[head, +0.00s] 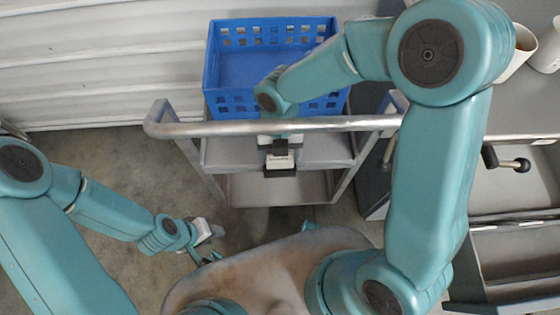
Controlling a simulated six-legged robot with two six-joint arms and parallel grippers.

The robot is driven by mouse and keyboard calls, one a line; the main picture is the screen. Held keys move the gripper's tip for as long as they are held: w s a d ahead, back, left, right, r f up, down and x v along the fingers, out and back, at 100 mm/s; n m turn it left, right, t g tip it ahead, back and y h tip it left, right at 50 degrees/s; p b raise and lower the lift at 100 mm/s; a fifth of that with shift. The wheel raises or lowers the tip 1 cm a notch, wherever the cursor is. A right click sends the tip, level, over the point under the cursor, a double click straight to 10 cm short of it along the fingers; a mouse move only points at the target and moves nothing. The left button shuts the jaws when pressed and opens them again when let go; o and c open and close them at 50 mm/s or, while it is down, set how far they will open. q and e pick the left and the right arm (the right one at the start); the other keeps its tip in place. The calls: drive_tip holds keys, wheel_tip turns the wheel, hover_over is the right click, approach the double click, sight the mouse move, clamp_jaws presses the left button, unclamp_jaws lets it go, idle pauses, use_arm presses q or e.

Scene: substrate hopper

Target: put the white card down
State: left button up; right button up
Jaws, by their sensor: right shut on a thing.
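The white card (280,164), with a line of dark print, shows just below the dark fingers of my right gripper (280,149). My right gripper is shut on the card and holds it in front of the cart's handle bar, over the cart's shelves as seen from above. Whether the card touches a shelf I cannot tell. Part of the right gripper is hidden behind the handle bar. My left gripper (212,243) is low at the left, over the floor and away from the card. Its fingers are too small to read.
A metal cart (232,190) with a handle bar (215,128) and shelves stands ahead. A blue crate (212,62) sits at its top. A grey bench (510,190) with a black-knobbed lever (508,162) and white cups (522,48) is at the right. Floor is clear at the left.

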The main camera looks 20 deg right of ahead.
sight(280, 161)
drive_tip(key=shift+f+b, duration=0.5)
drive_tip(key=shift+f, duration=1.35)
drive_tip(key=shift+f, duration=0.1)
drive_tip(key=o, duration=1.1)
wheel_tip(280, 161, up, 12)
drive_tip(key=w+p, duration=0.1)
drive_tip(key=p, duration=0.2)
drive_tip(key=shift+w+d, duration=0.15)
drive_tip(key=shift+w, duration=0.05)
drive_tip(key=shift+p, duration=0.3)
